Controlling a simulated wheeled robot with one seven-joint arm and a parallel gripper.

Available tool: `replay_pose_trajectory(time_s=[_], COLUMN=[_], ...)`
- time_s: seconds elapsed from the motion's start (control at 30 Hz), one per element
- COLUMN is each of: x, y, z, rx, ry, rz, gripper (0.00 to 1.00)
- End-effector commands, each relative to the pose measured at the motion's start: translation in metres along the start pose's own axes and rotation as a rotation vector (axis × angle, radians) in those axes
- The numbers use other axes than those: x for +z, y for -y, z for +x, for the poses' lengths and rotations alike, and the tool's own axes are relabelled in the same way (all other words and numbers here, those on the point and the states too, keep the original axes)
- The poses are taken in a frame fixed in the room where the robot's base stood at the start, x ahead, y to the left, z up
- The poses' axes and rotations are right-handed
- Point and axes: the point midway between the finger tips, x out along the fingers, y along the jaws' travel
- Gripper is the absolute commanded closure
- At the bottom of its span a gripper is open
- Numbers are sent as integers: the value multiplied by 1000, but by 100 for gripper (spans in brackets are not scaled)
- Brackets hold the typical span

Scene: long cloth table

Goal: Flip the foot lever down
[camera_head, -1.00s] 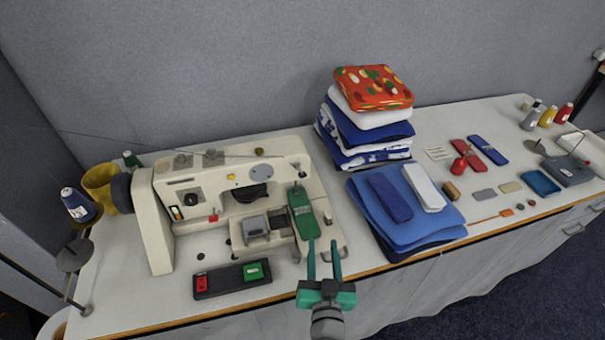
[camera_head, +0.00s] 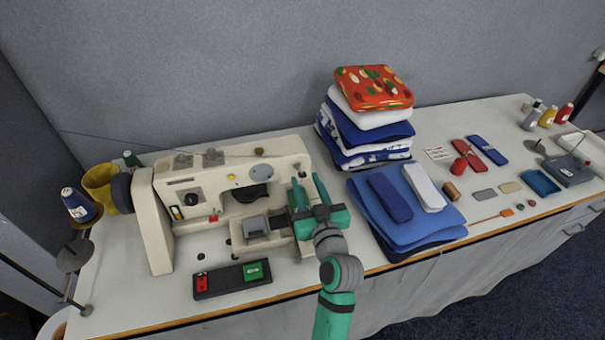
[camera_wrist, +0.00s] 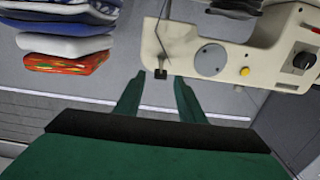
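The beige sewing machine (camera_head: 150,225) stands on the left of the table. In the wrist view the machine (camera_wrist: 238,45) appears upside down. A small red tab (camera_head: 213,217) sits under the machine's arm. I cannot tell for certain which part is the foot lever.
A black switch box (camera_head: 228,288) with red and green buttons lies in front of the machine. Folded blue cloths (camera_head: 395,222) lie right of my gripper, with a tall cloth stack (camera_head: 368,135) behind. A yellow mug (camera_head: 98,186) stands at the left.

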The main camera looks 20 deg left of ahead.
Motion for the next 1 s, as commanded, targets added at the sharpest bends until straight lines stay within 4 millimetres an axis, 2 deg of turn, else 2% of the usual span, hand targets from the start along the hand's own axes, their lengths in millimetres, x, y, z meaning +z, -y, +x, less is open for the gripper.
replay_pose_trajectory(time_s=[0.1, 0.3, 0.67, 0.8, 0.83, 1.0], x=[-1, 0, 0, 0, 0, 1], y=[1, 0, 0, 0, 0, 0], z=[19, 38, 42, 42, 42, 42], rx=[-2, 0, 0, 1, 1, -1], ry=[-1, 0, 0, 0, 0, -4], rz=[-2, 0, 0, 1, 1, 1], gripper=[64, 64, 64, 95, 100, 100])
